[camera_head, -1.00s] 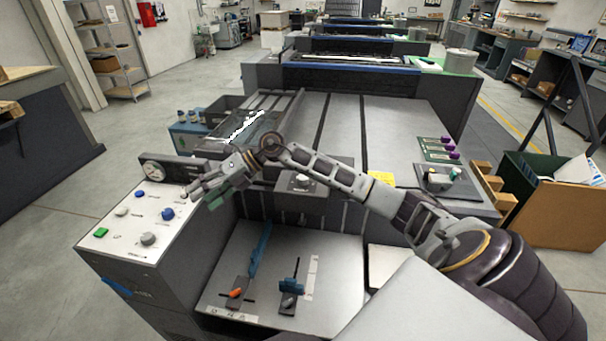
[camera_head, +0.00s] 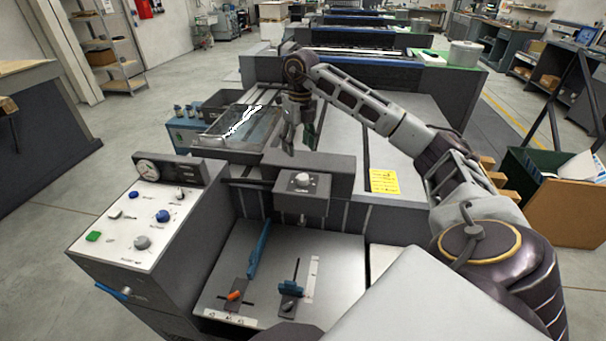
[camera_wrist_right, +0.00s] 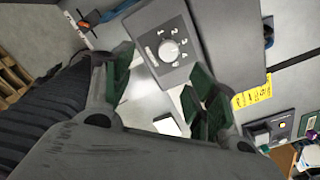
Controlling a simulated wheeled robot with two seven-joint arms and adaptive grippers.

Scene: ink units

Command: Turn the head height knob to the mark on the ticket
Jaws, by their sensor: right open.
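The pale round head height knob (camera_head: 301,181) sits on top of a dark grey box at the front of the machine. My right gripper (camera_head: 299,139) is open and empty, above and just behind the box, apart from the knob. In the wrist view its green-padded fingers (camera_wrist_right: 160,76) spread below the knob. My left gripper is not in view.
A white control panel (camera_head: 125,222) with buttons, knobs and a gauge (camera_head: 147,167) stands at left. A glass-topped unit (camera_head: 235,128) lies behind left.

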